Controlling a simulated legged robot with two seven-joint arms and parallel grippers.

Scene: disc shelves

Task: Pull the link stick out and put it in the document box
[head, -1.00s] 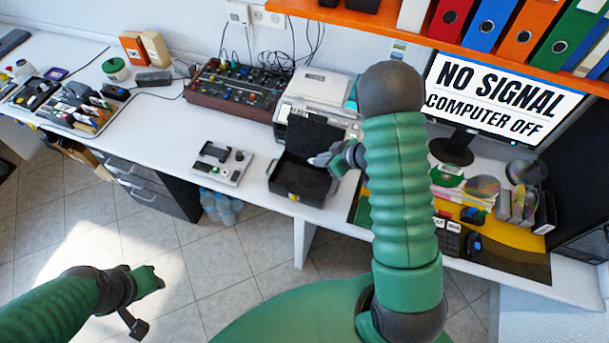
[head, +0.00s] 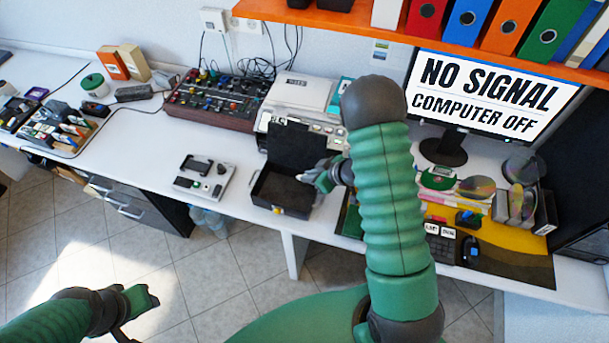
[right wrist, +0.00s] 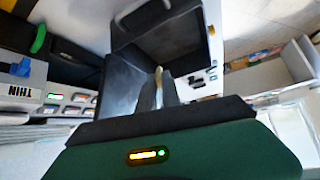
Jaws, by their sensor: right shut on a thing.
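The document box (head: 284,207) is a black case standing open on the white desk, with its lid raised at the back. My right gripper (head: 310,179) is at the box's right side, close to its opening. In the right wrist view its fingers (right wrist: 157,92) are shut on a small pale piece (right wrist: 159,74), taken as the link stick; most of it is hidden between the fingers. The dark inside of the box (right wrist: 127,70) lies beyond the fingertips there. My left gripper (head: 142,299) hangs low at the left, over the floor, away from the desk; its opening is unclear.
A grey-white panel device (head: 204,181) lies left of the box. A printer (head: 296,96) and a red-brown control board (head: 211,102) stand behind. An orange shelf (head: 390,38) with binders overhangs the back.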

